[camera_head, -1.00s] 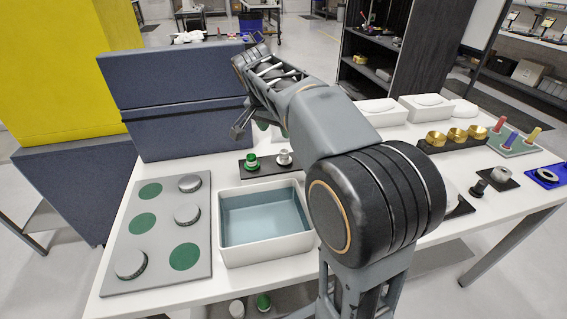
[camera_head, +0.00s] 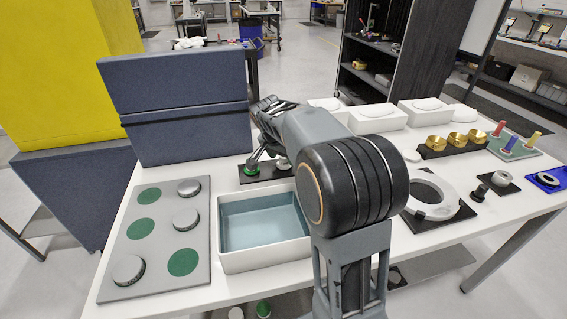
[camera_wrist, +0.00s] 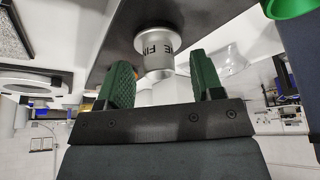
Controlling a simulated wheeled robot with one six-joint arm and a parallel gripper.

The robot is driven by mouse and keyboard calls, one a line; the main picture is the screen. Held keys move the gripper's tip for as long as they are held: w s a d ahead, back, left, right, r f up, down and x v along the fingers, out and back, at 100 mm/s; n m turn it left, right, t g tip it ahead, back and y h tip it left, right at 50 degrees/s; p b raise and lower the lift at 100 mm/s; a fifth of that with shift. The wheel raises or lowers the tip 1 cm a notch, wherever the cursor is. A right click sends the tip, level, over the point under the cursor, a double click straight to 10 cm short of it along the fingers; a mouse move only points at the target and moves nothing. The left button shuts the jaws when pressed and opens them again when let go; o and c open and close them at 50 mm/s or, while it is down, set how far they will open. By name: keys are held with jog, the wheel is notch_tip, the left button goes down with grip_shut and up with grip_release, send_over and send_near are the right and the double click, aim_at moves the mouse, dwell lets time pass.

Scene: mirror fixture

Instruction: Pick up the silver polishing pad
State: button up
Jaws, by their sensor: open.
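The silver polishing pad (camera_wrist: 158,52) shows in the wrist view with dark lettering on its side, partly cut off to "FINE". It stands on a black holder (camera_wrist: 100,55). My gripper (camera_wrist: 160,72) is open, with green ribbed fingers to the left and right of the pad's line. Gaps show on both sides, and the fingers do not grip it. In the head view the pad (camera_head: 283,164) is partly hidden by my gripper (camera_head: 265,163), which is low over the holder. A green pad (camera_head: 251,171) stands to its left; its green edge also shows in the wrist view (camera_wrist: 290,6).
A white basin (camera_head: 265,262) with a bluish inside stands in front of the holder. A grey board (camera_head: 150,232) with green discs and silver knobs lies left. A blue panel (camera_head: 180,100) rises behind. A ring fixture (camera_head: 432,197) and brass cups (camera_head: 456,140) are right.

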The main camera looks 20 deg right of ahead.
jog(key=shift+w+d+f, duration=0.1)
jog(key=shift+d+f, duration=0.1)
jog(key=shift+f, duration=0.35)
jog(key=c, duration=1)
